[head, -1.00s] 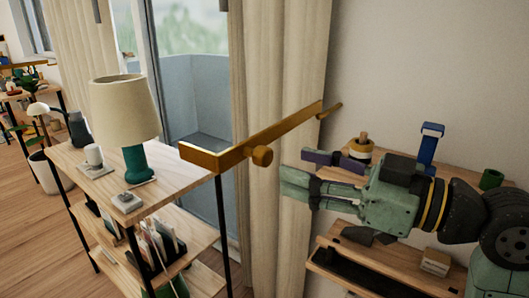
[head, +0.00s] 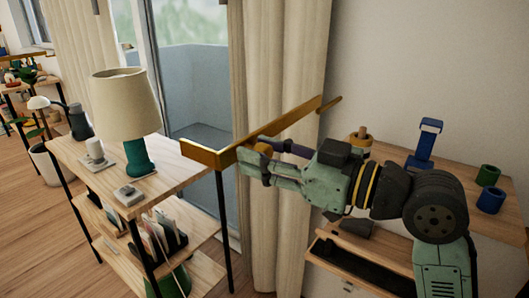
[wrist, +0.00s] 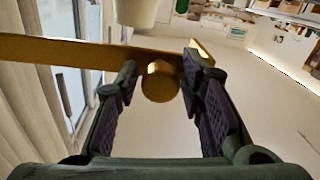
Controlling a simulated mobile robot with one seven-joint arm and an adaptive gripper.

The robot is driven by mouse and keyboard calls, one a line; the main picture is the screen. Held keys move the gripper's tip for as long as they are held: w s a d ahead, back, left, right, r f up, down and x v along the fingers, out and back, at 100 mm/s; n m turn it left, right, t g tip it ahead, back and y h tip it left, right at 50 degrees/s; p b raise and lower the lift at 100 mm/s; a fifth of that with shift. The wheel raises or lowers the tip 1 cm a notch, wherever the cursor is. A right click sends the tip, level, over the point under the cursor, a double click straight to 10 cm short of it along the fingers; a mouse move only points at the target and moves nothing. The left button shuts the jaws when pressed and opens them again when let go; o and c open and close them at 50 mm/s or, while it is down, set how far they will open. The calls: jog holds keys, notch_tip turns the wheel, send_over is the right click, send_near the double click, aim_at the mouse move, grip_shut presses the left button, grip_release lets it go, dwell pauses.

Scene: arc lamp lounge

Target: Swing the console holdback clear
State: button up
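The console holdback is a long brass bar (head: 290,118) in front of the curtain, with a bent end (head: 203,154) reaching left to the lamp console's corner. A round brass knob (head: 262,146) sticks out from the bar. My gripper (head: 259,158) is at this knob in the head view, its fingers partly covering it. In the wrist view the knob (wrist: 160,84) lies between the two open fingers of my gripper (wrist: 158,76), and the bar (wrist: 65,50) crosses beyond them. A narrow gap shows left of the knob; contact on the right cannot be told.
The console (head: 190,172) carries a cream lamp (head: 123,104), a mug (head: 95,150) and a small box (head: 128,194). A pale curtain (head: 280,55) hangs close behind the bar. The wall shelf (head: 400,160) at right holds a blue stand (head: 427,145) and cups.

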grip_shut()
dwell(0.5)
jog(key=shift+s+d+n+g+y+b, duration=0.2)
jog(key=shift+d+g+b, duration=0.1)
jog(key=shift+d, duration=0.15)
jog(key=shift+s+d+n+g+y+b, duration=0.1)
jog(key=shift+s+d+n+g+b, duration=0.1)
jog(key=shift+d+g, duration=0.15)
jog(key=shift+d, duration=0.1)
